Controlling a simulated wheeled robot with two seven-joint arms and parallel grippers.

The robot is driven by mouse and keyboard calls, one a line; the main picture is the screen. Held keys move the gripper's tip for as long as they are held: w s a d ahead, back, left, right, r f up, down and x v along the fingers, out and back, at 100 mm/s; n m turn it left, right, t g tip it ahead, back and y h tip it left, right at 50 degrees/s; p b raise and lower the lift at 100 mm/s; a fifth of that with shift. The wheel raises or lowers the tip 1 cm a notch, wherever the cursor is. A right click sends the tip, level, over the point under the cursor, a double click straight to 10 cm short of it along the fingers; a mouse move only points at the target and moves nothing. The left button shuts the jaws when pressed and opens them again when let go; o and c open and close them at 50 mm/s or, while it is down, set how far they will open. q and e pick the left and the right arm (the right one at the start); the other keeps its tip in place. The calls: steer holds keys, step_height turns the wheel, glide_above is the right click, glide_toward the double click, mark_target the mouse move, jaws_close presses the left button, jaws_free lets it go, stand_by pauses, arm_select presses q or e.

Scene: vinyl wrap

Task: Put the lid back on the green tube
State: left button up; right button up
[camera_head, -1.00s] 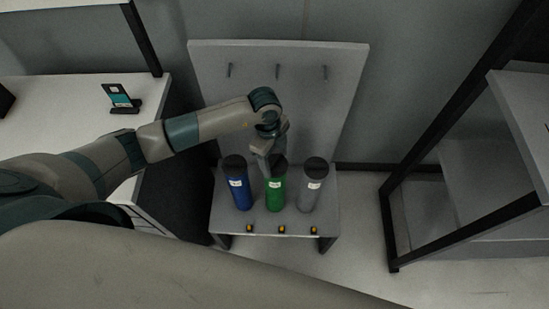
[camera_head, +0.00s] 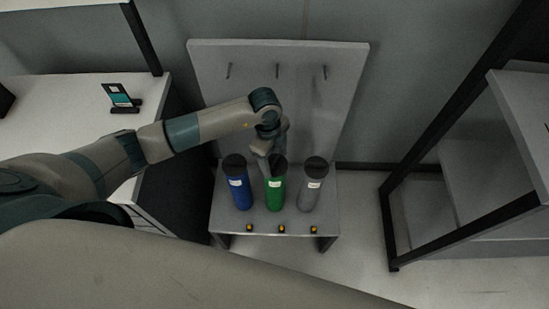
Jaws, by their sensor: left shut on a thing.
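The green tube (camera_head: 275,192) stands upright in the middle of a small grey bench. A dark lid (camera_head: 279,161) shows at its top, partly hidden by my left gripper (camera_head: 268,160). My left gripper comes down from above and is shut on the lid. Whether the lid is seated or slightly above the tube's rim cannot be told from here. My right gripper is not in view.
A blue tube (camera_head: 239,192) and a grey tube (camera_head: 311,190), both dark-topped, stand close on either side. Several small yellow-black items lie along the front edge of the bench (camera_head: 325,222). A pegged back panel (camera_head: 300,75) rises behind.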

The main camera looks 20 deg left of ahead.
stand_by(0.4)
arm_select(q)
steer(key=o, duration=1.5)
steer(key=shift+r+p, duration=1.2)
steer(key=shift+p, duration=0.05)
steer(key=shift+r+p, duration=1.95)
steer(key=shift+r, duration=0.35)
jaws_close()
